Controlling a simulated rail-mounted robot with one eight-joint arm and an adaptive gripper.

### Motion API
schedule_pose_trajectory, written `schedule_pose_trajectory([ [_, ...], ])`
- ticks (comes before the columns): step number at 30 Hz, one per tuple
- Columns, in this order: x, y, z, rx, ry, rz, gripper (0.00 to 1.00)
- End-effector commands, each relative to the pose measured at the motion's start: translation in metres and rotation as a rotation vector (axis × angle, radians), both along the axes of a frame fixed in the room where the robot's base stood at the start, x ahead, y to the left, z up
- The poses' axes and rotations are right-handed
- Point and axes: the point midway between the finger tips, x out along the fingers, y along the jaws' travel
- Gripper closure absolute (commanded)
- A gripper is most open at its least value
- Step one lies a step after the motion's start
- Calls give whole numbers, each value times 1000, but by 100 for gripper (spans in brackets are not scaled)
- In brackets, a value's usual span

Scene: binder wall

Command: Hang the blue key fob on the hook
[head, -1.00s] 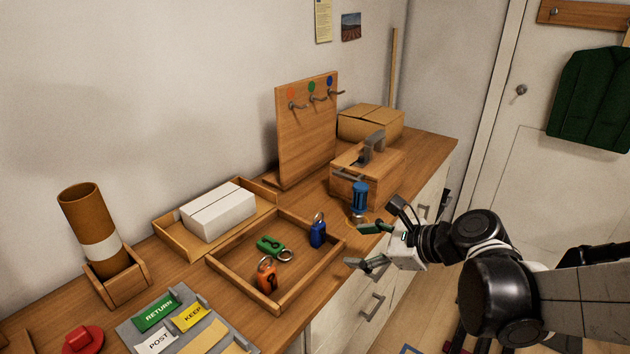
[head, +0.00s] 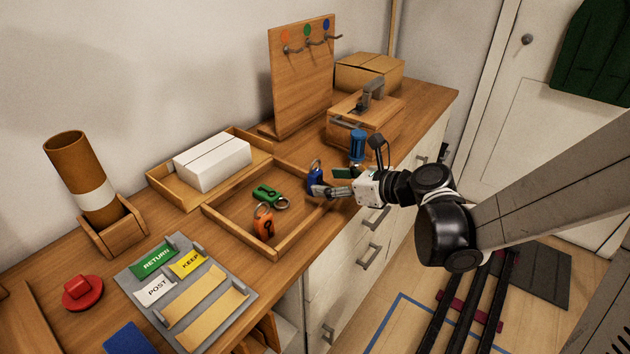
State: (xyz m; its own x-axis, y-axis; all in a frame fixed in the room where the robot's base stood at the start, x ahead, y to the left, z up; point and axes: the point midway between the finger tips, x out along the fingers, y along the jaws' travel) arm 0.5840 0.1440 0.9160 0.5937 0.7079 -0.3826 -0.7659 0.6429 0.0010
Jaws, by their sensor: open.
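The blue key fob (head: 315,180) stands at the right end of a shallow wooden tray (head: 277,243), its metal ring at the top. My gripper (head: 328,183) is open, with its fingers at the fob's right side. One finger overlaps the fob's lower part in the head view, and I cannot tell whether it touches. The wooden hook board (head: 300,85) stands upright at the back of the counter. It has three metal hooks under orange, green and blue dots. The hook under the blue dot (head: 328,38) is the rightmost and is empty.
A green fob (head: 268,195) and an orange fob (head: 264,222) lie in the same tray. A blue cylinder (head: 357,146) and a wooden box with a handle (head: 362,118) stand behind my gripper. A white box (head: 212,162) sits in another tray to the left.

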Motion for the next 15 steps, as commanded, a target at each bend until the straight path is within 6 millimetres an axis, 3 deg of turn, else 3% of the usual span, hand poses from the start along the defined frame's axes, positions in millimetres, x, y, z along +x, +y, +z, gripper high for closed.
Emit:
schedule_pose_trajectory([
  [5, 5, 5, -2, 0, 0, 0, 48],
  [15, 36, 32, -15, -1, 1, 2, 48],
])
